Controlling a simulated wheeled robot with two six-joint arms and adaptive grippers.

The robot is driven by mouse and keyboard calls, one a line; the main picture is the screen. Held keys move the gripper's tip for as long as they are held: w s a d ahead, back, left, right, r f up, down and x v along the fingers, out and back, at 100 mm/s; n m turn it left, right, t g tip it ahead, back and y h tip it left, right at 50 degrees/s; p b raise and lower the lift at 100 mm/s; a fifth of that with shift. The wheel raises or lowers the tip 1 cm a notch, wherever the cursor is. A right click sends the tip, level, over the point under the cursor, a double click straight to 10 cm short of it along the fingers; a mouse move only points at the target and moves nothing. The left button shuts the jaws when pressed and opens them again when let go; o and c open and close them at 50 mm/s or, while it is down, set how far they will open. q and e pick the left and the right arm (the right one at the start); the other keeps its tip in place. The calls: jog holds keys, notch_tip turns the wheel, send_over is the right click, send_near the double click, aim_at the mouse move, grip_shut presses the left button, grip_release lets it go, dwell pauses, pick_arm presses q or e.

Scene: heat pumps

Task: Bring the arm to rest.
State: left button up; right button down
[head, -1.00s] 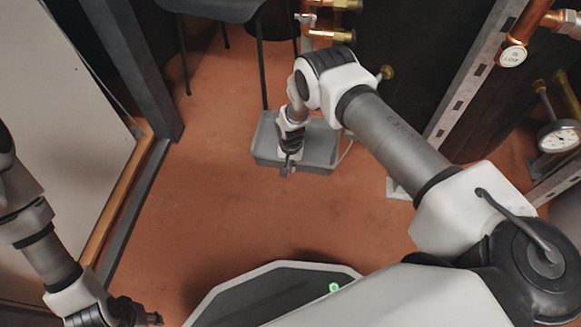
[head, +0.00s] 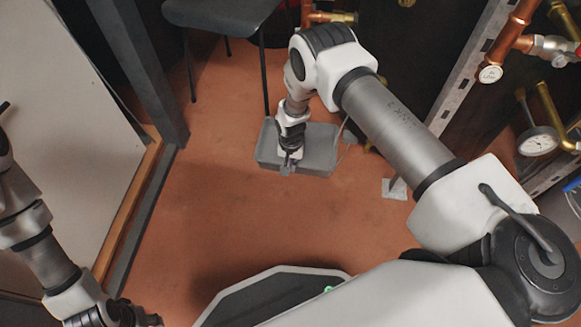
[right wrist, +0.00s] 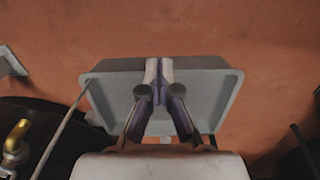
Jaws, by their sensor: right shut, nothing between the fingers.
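My right gripper (head: 288,168) hangs from the bent right arm, over the near side of a grey tray in the head view. In the right wrist view the two fingers of my right gripper (right wrist: 159,78) meet, shut with nothing between them. My left gripper (head: 150,319) shows only in part at the bottom left of the head view, cut by the frame edge, and I cannot tell its opening.
The grey tray (head: 322,158) stands on the brown-red floor; it also shows in the right wrist view (right wrist: 215,100). A dark chair (head: 222,12) stands at the back. Copper pipes and gauges (head: 538,141) are at the right. A white panel (head: 75,140) stands left. Floor in the middle is clear.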

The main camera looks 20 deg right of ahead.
jog(key=shift+r, duration=0.4)
jog(key=s+r+n+g+p, duration=0.15)
jog(key=s+r, duration=0.35)
jog(key=s, duration=1.1)
jog(key=s+r+n+p, duration=0.1)
jog(key=s+r+n, duration=0.3)
jog(key=s, duration=1.2)
notch_tip(320, 180, up, 39)
jog(key=w+t+p, duration=0.1)
jog(key=w+p, duration=0.1)
jog(key=p, duration=3.6)
jog(key=shift+d+r+n, duration=0.2)
jog(key=shift+d+n, duration=0.25)
jog(key=shift+w+t, duration=0.1)
jog(key=shift+t, duration=0.15)
